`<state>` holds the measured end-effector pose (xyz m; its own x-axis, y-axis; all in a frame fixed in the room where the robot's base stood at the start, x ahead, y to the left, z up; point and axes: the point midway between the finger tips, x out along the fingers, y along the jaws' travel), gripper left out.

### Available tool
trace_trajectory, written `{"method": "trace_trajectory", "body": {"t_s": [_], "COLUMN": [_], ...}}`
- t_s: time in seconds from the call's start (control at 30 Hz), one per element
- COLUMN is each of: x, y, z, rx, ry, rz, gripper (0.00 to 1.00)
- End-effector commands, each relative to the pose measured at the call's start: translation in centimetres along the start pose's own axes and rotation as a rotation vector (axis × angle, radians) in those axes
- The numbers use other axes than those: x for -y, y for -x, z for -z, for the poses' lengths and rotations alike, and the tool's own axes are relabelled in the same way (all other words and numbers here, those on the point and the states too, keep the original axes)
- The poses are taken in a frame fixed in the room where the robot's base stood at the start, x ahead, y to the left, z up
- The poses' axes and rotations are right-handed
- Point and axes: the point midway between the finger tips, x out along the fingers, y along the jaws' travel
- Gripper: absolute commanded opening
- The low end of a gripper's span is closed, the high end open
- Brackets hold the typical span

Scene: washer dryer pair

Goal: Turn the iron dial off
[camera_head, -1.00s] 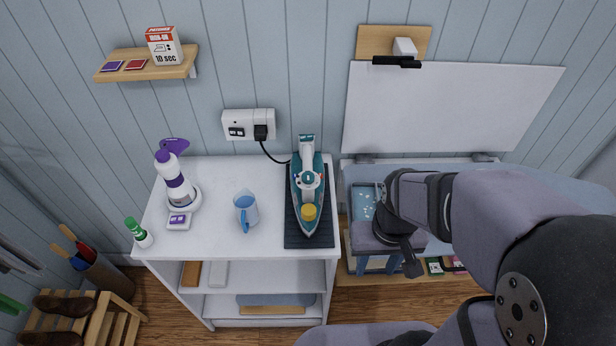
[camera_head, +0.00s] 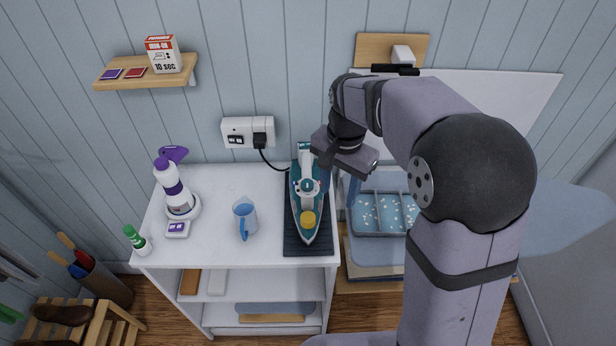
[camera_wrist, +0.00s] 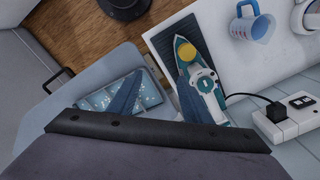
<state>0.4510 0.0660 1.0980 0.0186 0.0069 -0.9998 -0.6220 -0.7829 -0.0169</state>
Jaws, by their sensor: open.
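The teal and white iron (camera_head: 296,196) lies on a dark ribbed mat (camera_head: 305,246) at the right end of the white counter. A round white dial with a teal centre (camera_head: 308,187) is on its top, and a yellow round part (camera_head: 308,219) is near its tip. In the wrist view the iron (camera_wrist: 217,108) shows the dial (camera_wrist: 205,86) and the yellow part (camera_wrist: 187,54). My gripper (camera_head: 340,198) is open and empty, fingers down, just right of the iron and apart from the dial. In the wrist view one finger covers part of the iron's side.
A plug with a cord sits in the wall socket (camera_head: 238,132). A divided blue tray (camera_head: 385,231) is at right, below my arm.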

Motion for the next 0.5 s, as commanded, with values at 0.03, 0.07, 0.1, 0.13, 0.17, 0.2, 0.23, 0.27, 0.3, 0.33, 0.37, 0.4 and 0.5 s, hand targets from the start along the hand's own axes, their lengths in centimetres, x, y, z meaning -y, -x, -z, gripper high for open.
{"method": "trace_trajectory", "body": {"t_s": [0.03, 0.07, 0.1, 0.13, 0.17, 0.2, 0.23, 0.27, 0.3, 0.33, 0.37, 0.4, 0.5], "x": [1.9, 2.8, 4.0, 4.7, 5.5, 6.3, 7.0, 7.5, 8.1, 8.5, 8.8, 9.2, 9.7], "y": [0.3, 0.6, 0.9, 1.1, 1.3, 1.5, 1.6, 1.7, 1.9, 2.0, 2.1, 2.2, 2.3], "z": [0.5, 0.8, 1.1, 1.2, 1.4, 1.5, 1.6, 1.7, 1.8, 1.8, 1.8, 1.9, 1.9], "rx": [0.0, -0.001, -0.001, -0.001, -0.002, -0.001, -0.001, -0.001, -0.001, -0.001, -0.001, -0.001, 0.0], "ry": [-0.06, -0.099, -0.148, -0.184, -0.217, -0.258, -0.285, -0.31, -0.339, -0.358, -0.375, -0.392, -0.42], "rz": [0.002, 0.004, 0.006, 0.007, 0.008, 0.009, 0.011, 0.011, 0.013, 0.014, 0.014, 0.015, 0.016], "gripper": [0.45, 0.45, 0.45, 0.45, 0.45, 0.45, 0.45, 0.45, 0.45, 0.45, 0.45, 0.45, 0.45]}}
